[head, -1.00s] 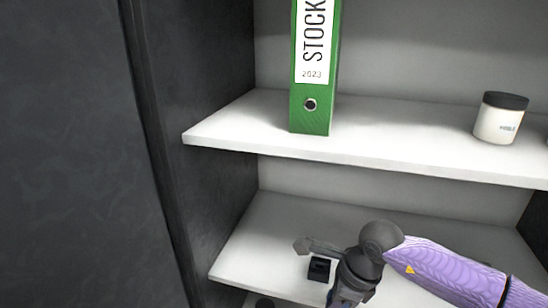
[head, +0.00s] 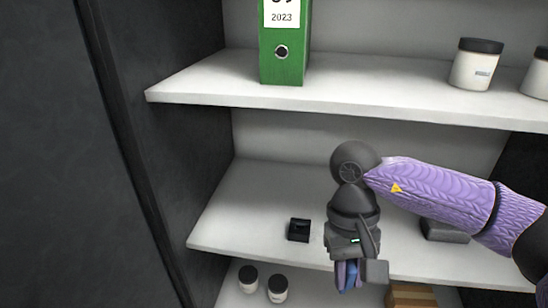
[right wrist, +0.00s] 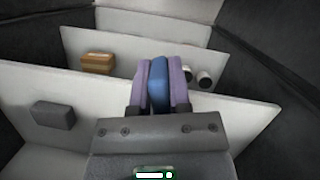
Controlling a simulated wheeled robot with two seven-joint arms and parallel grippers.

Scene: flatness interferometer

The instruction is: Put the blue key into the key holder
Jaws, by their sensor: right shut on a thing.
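My right gripper (head: 348,274) is in front of the middle shelf's edge, its fingers pointing down in the head view. Its two purple fingers are shut on the blue key (right wrist: 158,84), which shows as a blue strip between them in the right wrist view. Most of the key is hidden by the fingers. A small black block with a recess, seemingly the key holder (head: 299,230), stands on the middle shelf to the left of my right gripper, apart from it. I cannot make out the holder in the right wrist view. My left gripper is not in view.
A grey block (head: 445,232) lies on the middle shelf (head: 255,200), partly behind my right arm. Two jars (head: 262,284) and a brown box (head: 410,294) are on the shelf below. A green binder (head: 284,55) and white jars (head: 476,65) stand above. The dark cabinet wall closes the left side.

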